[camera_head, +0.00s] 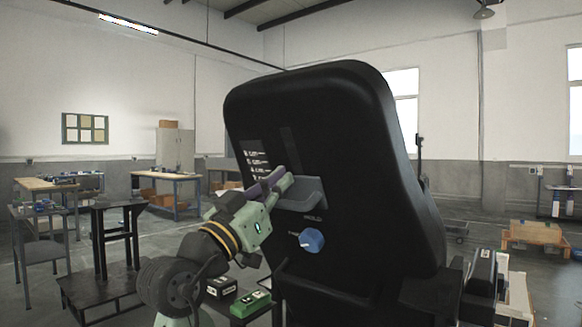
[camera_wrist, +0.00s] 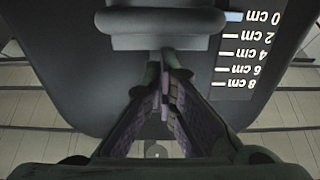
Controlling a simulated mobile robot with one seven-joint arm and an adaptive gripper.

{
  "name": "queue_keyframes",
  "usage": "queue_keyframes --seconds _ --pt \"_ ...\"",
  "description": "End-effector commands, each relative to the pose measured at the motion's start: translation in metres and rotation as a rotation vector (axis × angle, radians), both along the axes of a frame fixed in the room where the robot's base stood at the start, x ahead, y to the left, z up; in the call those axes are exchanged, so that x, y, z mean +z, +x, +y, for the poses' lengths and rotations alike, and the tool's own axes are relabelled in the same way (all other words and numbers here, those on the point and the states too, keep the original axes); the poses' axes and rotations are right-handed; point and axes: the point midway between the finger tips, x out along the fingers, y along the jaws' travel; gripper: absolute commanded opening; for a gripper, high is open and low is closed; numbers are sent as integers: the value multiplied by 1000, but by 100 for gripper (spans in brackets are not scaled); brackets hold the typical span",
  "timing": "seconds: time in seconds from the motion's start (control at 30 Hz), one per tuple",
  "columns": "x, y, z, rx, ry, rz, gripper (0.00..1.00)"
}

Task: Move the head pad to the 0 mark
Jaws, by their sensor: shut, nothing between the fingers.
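The head pad (camera_head: 310,190) is a grey block on the front of a large black upright seat back (camera_head: 345,120). In the wrist view the pad (camera_wrist: 160,22) is at the top, beside the pale blue 0 cm mark (camera_wrist: 234,16) and roughly level with it. The scale (camera_head: 255,160) runs from 0 to 8 cm and reads upside down in the wrist view. My gripper (camera_head: 285,179) is shut and empty, with its fingertips at the upper side of the pad. In the wrist view my gripper (camera_wrist: 163,75) seems close against the pad; contact cannot be told.
A blue knob (camera_head: 312,240) sits below the pad. A green box (camera_head: 250,303) lies low in front of the seat back. A dark stand (camera_head: 115,235) and workbenches (camera_head: 172,185) are to the left. A wooden pallet table (camera_head: 537,237) is far right.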

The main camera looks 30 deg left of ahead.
Motion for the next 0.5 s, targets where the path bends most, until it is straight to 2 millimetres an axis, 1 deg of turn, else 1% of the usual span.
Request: queue_keyframes --seconds 0.33,0.5 --pt "0 -2 0 0 0 0 0" --pt "-7 -12 1 1 0 0 0"
